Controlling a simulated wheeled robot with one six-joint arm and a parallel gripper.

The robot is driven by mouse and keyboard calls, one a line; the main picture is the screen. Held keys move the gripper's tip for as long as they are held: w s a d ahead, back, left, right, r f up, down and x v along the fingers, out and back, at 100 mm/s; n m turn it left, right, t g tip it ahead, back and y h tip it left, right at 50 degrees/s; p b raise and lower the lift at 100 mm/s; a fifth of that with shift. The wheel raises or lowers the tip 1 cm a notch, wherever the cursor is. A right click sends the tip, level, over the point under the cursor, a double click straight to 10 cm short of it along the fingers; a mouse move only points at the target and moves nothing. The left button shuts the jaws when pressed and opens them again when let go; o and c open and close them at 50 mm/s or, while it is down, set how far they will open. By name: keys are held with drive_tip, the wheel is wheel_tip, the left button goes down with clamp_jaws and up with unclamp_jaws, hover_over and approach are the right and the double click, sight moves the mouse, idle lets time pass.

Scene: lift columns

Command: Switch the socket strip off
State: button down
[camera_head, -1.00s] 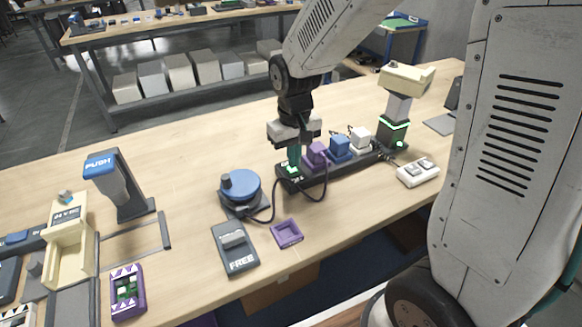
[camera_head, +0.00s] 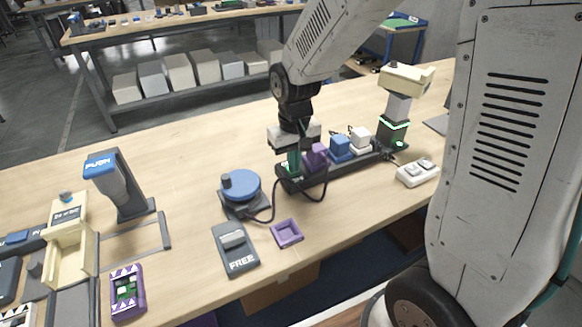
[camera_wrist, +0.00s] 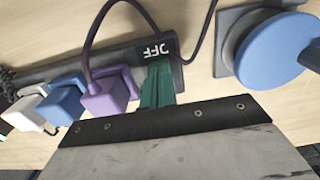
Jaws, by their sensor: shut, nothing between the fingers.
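The dark socket strip (camera_head: 330,174) lies on the bench with a purple plug (camera_head: 316,157), a blue plug (camera_head: 341,147) and a white plug (camera_head: 360,138) in it. My gripper (camera_head: 292,163) is over the strip's near left end, pointing down. In the wrist view its green fingers (camera_wrist: 158,84) are shut with nothing between them. Their tips reach the strip's end, beside the label "OFF" (camera_wrist: 154,50) and next to the purple plug (camera_wrist: 108,97). The switch itself is hidden behind the fingers, and I cannot tell whether they touch it.
A blue round knob unit (camera_head: 240,187) stands left of the strip, with a cable between. A grey "FREE" switch box (camera_head: 235,250) and a purple tray (camera_head: 287,233) lie in front.

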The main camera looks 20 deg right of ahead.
drive_tip(key=shift+f, duration=0.15)
drive_tip(key=shift+r, duration=3.5)
drive_tip(key=shift+s, duration=0.1)
drive_tip(key=s+d+r, duration=0.1)
drive_tip(key=s+r, duration=0.2)
drive_tip(key=s, duration=0.4)
drive_tip(key=s+d+r, duration=0.2)
drive_tip(key=s+r, duration=0.1)
drive_tip(key=s, duration=0.5)
drive_tip(key=s+d+r+m+t, duration=0.1)
drive_tip(key=s+r, duration=0.2)
drive_tip(key=s, duration=0.4)
drive_tip(key=shift+s+d+r, duration=0.15)
drive_tip(key=shift+s+r, duration=0.05)
drive_tip(key=shift+r, duration=0.1)
